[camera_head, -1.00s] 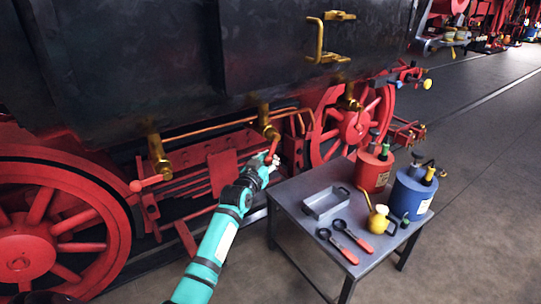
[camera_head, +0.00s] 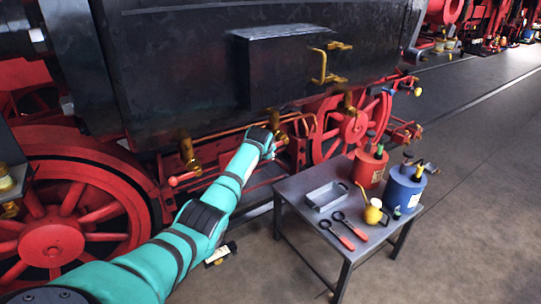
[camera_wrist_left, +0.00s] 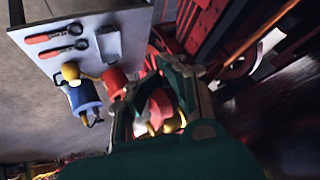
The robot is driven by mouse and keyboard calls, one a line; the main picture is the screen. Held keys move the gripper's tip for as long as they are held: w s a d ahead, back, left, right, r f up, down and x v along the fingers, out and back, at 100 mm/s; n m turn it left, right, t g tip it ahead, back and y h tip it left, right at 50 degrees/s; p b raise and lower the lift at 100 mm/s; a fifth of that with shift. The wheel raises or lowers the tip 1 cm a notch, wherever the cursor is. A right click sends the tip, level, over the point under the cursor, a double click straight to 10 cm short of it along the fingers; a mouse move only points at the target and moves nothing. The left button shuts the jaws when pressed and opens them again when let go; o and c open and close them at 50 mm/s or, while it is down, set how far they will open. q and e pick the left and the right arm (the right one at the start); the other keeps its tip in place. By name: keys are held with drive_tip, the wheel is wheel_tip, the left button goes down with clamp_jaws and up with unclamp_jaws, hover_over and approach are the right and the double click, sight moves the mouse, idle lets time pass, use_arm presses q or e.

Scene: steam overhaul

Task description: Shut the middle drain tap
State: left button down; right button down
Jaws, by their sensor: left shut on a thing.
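The middle drain tap (camera_head: 272,118) is a brass fitting under the black cylinder side, between two similar brass taps. My left gripper (camera_head: 268,148) is just below it, covering its handle in the head view. In the left wrist view my left gripper (camera_wrist_left: 160,108) is shut on the tap's red handle (camera_wrist_left: 159,102), with brass showing beside it. The handle's exact angle is hidden. The left tap (camera_head: 188,152) has a red lever (camera_head: 184,177) sticking out to the left. The right tap (camera_head: 347,102) is farther along. My right gripper is not in view.
A grey metal table (camera_head: 290,187) stands right of my arm, with a tray (camera_head: 325,196), red-handled tools (camera_head: 345,236), a yellow oil can (camera_head: 373,213), a red can (camera_head: 371,168) and a blue can (camera_head: 405,192). Red wheels (camera_head: 50,240) flank the taps. The floor at right is clear.

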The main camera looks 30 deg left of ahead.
use_arm(q)
drive_tip(key=shift+d+g, duration=0.3)
drive_tip(key=shift+d, duration=0.1)
drive_tip(key=shift+r+m+g, duration=0.15)
drive_tip(key=shift+m+g, duration=0.15)
drive_tip(key=shift+s+r, duration=0.1)
drive_tip(key=shift+r, duration=0.15)
drive_tip(key=shift+a+r+g, duration=0.1)
drive_tip(key=shift+r+g, duration=0.1)
drive_tip(key=shift+g, duration=0.2)
drive_tip(key=shift+w+r, duration=0.2)
drive_tip(key=c, duration=1.6)
unclamp_jaws()
drive_tip(key=o, duration=0.6)
drive_tip(key=shift+d+r, duration=0.15)
drive_tip(key=shift+d, duration=0.25)
drive_tip(key=shift+a, duration=0.15)
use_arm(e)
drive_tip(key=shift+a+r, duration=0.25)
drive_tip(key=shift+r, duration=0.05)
use_arm(q)
drive_tip(key=shift+s+y, duration=0.1)
drive_tip(key=shift+y, duration=0.2)
